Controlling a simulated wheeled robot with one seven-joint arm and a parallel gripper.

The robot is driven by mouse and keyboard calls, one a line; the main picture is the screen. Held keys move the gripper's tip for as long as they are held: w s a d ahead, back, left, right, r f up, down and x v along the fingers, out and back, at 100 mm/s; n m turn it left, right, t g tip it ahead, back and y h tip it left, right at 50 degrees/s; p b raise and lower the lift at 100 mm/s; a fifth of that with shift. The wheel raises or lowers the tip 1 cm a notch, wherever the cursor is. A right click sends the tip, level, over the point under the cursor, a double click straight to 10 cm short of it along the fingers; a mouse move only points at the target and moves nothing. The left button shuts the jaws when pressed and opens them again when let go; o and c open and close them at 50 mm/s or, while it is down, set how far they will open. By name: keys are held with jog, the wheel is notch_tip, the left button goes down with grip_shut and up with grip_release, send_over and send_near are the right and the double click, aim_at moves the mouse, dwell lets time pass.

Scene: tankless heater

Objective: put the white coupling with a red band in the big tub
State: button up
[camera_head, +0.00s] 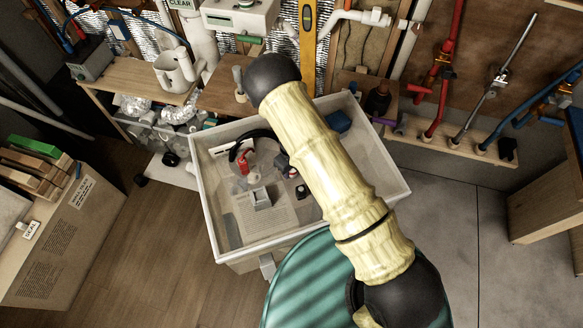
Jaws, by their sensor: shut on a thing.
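The big tub (201,196) is a pale open bin in the middle of the view, on the floor side of the workbench. My arm crosses over it from the lower right to the upper middle and hides much of its right half. My gripper cannot be made out; the arm's far end is out of sight past the dark upper joint. I cannot pick out the white coupling with a red band.
In the tub lie a small red item (243,162), a grey box (261,197) and a dark curved hose. Red pipes (440,85) line the right wall.

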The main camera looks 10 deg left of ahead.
jog(key=shift+f+b, duration=0.3)
jog(key=shift+f, duration=0.15)
jog(key=o, duration=1.2)
jog(key=shift+o, duration=0.2)
notch_tip(320, 180, up, 18)
jog(key=shift+f+b, duration=0.25)
jog(key=shift+b, duration=0.1)
